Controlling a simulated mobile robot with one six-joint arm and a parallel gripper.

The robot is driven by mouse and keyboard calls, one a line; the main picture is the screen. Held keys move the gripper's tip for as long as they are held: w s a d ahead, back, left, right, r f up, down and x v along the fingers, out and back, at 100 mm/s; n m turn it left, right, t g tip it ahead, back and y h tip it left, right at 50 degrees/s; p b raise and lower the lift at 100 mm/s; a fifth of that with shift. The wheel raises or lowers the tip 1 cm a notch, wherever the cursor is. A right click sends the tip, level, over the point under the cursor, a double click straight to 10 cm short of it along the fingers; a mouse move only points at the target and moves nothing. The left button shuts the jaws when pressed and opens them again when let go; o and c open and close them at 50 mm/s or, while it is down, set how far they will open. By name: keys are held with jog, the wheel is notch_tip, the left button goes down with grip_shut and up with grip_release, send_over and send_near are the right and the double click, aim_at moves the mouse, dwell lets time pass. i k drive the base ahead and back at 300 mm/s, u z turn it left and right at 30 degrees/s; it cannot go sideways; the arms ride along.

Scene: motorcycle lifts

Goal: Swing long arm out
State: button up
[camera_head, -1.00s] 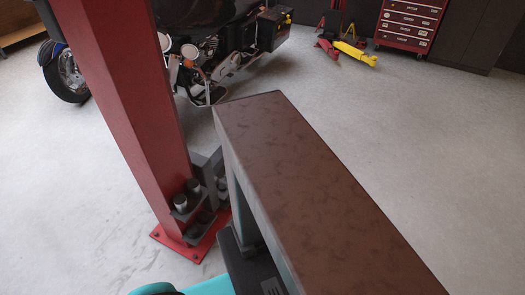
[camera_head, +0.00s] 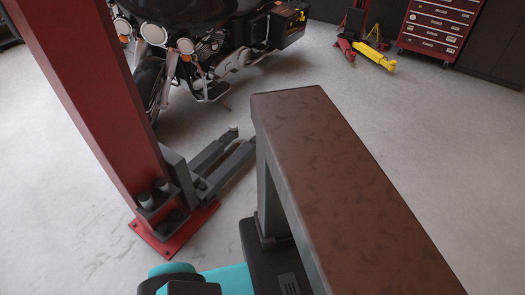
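The red lift post (camera_head: 95,100) stands at the left on a bolted red base plate (camera_head: 172,235). Low on it is a dark grey bracket (camera_head: 176,168). Grey lift arms (camera_head: 228,166) reach from the bracket toward the back right, low over the floor. Two bars show close together, one with a small pad (camera_head: 233,129) at its far end. I cannot tell which is the long arm. The brown-topped bench stands just right of them, apart. Teal and black parts at the bottom edge look like mine; no gripper fingers show.
The long brown-topped bench (camera_head: 335,165) fills the right foreground. A black motorcycle (camera_head: 200,50) stands behind the post. A red tool chest (camera_head: 438,28) and red and yellow jacks (camera_head: 372,50) are at the back right. The floor (camera_head: 440,130) right of the bench is clear.

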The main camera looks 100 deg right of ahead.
aim_at(221, 176)
jog(key=u, duration=0.1)
jog(key=k, duration=1.95)
jog(key=z, duration=1.2)
jog(key=i, duration=1)
jog(key=z, duration=0.05)
